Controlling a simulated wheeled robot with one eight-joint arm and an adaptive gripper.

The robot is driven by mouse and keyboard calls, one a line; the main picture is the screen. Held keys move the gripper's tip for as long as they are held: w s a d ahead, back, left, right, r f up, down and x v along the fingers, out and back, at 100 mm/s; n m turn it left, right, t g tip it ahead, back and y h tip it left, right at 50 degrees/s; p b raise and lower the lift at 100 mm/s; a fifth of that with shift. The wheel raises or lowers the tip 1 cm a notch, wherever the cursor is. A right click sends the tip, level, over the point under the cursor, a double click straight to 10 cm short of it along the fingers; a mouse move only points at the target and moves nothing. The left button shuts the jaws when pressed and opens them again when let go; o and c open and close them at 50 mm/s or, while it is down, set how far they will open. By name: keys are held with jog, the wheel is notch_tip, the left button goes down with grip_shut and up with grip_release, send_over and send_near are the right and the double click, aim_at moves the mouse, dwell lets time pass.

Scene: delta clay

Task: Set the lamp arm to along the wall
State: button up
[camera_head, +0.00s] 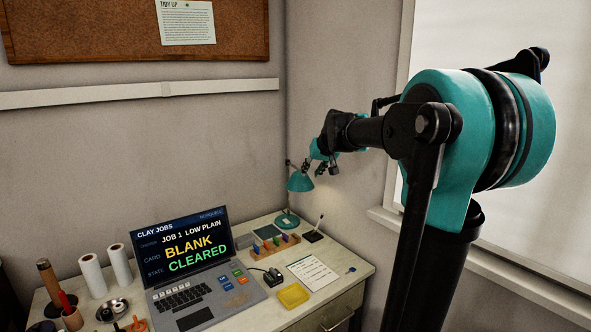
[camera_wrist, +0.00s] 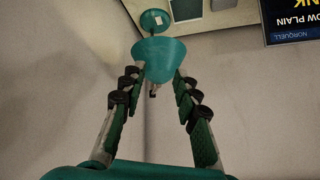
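A teal desk lamp stands at the back corner of the desk. In the head view its shade (camera_head: 299,181) hangs above its round base (camera_head: 287,221); the upper lamp arm is mostly hidden behind my gripper (camera_head: 324,160). In the wrist view the shade (camera_wrist: 158,57) lies just beyond my fingertips, with the base (camera_wrist: 154,19) farther off. My gripper (camera_wrist: 157,82) is open, its two fingers spread either side of the line to the shade. A small dark part shows between the fingers below the shade. I cannot tell whether a finger touches the lamp.
A laptop (camera_head: 190,257) reading "BLANK CLEARED" stands on the desk (camera_head: 347,277). A colored rack (camera_head: 275,245), a yellow tray (camera_head: 293,295) and a paper sheet (camera_head: 313,272) lie right of it. White rolls (camera_head: 93,276) stand left. Walls meet behind the lamp; a window is right.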

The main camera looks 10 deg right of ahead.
aim_at(295, 168)
jog(key=w+r+t, duration=0.1)
jog(key=w+r, duration=0.5)
jog(key=r, duration=0.1)
jog(key=x, duration=1.7)
jog(key=shift+a+f, duration=0.15)
jog(key=shift+a, duration=0.2)
jog(key=shift+c, duration=0.4)
grip_shut()
